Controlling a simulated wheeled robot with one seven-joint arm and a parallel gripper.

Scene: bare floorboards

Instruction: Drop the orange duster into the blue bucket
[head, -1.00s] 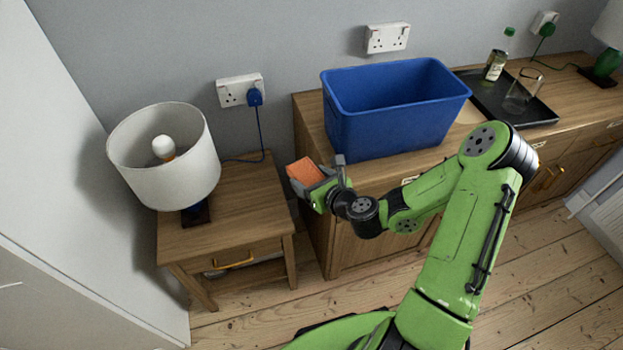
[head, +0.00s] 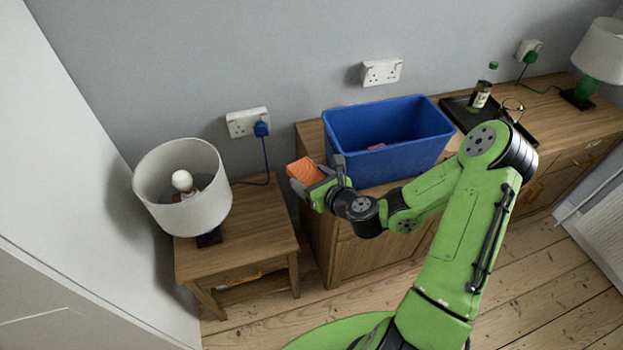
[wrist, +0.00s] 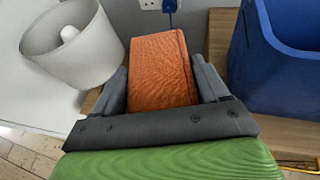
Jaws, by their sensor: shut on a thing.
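The orange duster (head: 306,171) is a block held between the fingers of my gripper (head: 324,182). In the wrist view the duster (wrist: 161,70) fills the space between the two grey fingers, and my gripper (wrist: 162,95) is shut on it. The blue bucket (head: 400,160) stands on the wooden sideboard, open at the top, with a small pinkish thing partly visible inside. My gripper and the duster are just left of the bucket in the head view, not over its opening. The bucket (wrist: 265,72) shows at the right in the wrist view.
A white lamp (head: 183,187) stands on a small bedside table (head: 250,235) at left. A dark tray (head: 520,133) with a bottle (head: 481,95) and a glass is right of the bucket. A blue plug (head: 262,129) and cord hang behind the table.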

